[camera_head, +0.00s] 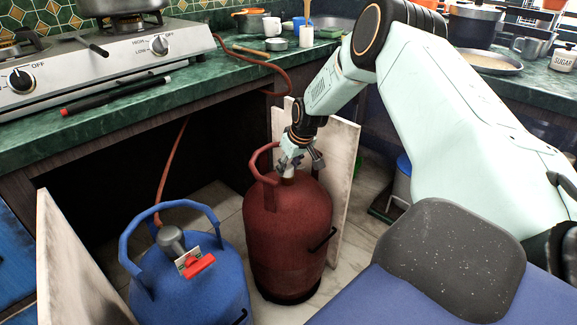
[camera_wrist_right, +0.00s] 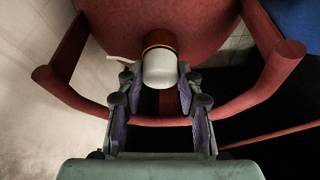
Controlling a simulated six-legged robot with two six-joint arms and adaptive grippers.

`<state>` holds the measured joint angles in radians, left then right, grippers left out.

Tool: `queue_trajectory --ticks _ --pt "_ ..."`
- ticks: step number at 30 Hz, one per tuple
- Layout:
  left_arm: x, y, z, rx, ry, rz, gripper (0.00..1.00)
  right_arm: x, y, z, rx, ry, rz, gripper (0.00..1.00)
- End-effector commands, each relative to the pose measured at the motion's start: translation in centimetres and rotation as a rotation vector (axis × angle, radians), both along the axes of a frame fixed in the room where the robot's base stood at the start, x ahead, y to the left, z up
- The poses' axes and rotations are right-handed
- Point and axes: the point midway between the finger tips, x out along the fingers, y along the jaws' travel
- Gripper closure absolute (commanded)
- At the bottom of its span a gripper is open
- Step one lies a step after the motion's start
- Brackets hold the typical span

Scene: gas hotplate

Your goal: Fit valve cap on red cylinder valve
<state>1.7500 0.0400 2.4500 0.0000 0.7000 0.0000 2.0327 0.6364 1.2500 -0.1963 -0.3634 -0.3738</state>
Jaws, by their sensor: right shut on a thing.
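The red cylinder (camera_head: 288,240) stands upright on the floor under the counter, with a red collar handle around its top. My right gripper (camera_head: 300,162) reaches down over its top, inside the collar. In the right wrist view, my gripper's fingertips (camera_wrist_right: 160,90) are shut on the pale valve cap (camera_wrist_right: 160,70). The cap is in line with the brass valve (camera_wrist_right: 159,40) of the red cylinder and appears to meet it; how far it sits over the valve I cannot tell. In the head view the cap (camera_head: 288,172) shows partly below the fingers. My left gripper is not in view.
A blue cylinder (camera_head: 185,292) with a grey regulator and red lever (camera_head: 200,266) stands to the left. An orange hose (camera_head: 171,170) hangs beside it. Open cabinet doors (camera_head: 342,185) flank the cylinders. The green counter (camera_head: 130,119) overhangs behind, bearing the hotplate (camera_head: 110,65).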

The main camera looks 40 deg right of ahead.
Motion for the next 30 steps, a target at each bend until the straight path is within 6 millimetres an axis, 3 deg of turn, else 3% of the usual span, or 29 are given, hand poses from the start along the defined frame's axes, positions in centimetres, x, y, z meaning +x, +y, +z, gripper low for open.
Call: queue_trajectory --ticks 11,12,21,27,30 --pt "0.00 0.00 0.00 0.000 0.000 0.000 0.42 0.09 -0.02 -0.06 -0.001 -0.002 0.001 0.78" --pt "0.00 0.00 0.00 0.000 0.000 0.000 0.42 0.09 -0.02 -0.07 -0.001 -0.002 0.000 0.63" --pt "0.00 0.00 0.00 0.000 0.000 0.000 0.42 0.07 -0.02 -0.09 0.000 -0.001 0.000 0.38" --pt "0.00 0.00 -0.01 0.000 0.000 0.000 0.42 0.05 -0.01 -0.11 0.000 -0.001 0.000 0.38" --pt "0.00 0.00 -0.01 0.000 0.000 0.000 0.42 0.04 -0.01 -0.11 0.000 -0.001 0.000 0.30"
